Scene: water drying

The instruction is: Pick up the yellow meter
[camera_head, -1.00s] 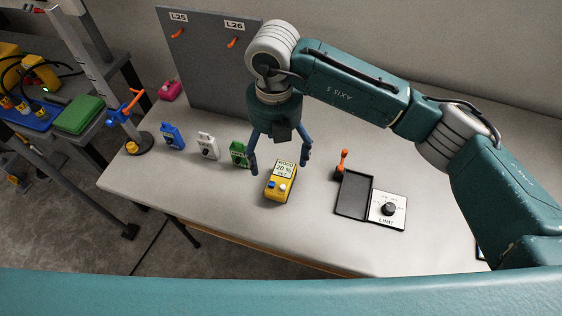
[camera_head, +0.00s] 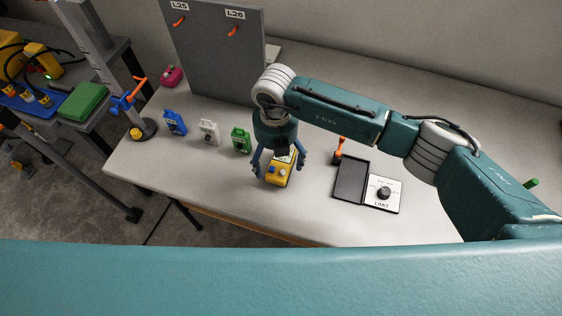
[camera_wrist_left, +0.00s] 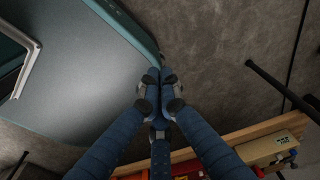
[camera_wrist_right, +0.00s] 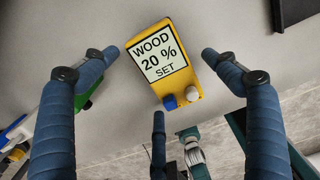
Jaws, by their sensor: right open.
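The yellow meter (camera_head: 277,177) lies on the grey table, below my right gripper. In the right wrist view the meter (camera_wrist_right: 187,92) shows a screen reading "WOOD 20 % SET", with a blue and a whitish knob at one end. My right gripper (camera_head: 276,172) points down over it; in the head view its fingers stand at the meter's sides and hide part of the screen. In the right wrist view my right gripper (camera_wrist_right: 160,55) is open, empty, its fingertips apart on either side of the meter. My left gripper (camera_wrist_left: 160,75) has its fingertips together, over the floor, with nothing seen between them.
Blue (camera_head: 175,122), white (camera_head: 210,132) and green (camera_head: 241,140) devices stand left of the meter. A black tray with a LIMIT dial (camera_head: 383,192) and an orange-handled item (camera_head: 340,147) are to its right. A grey panel (camera_head: 213,50) stands behind. The table's front strip is clear.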

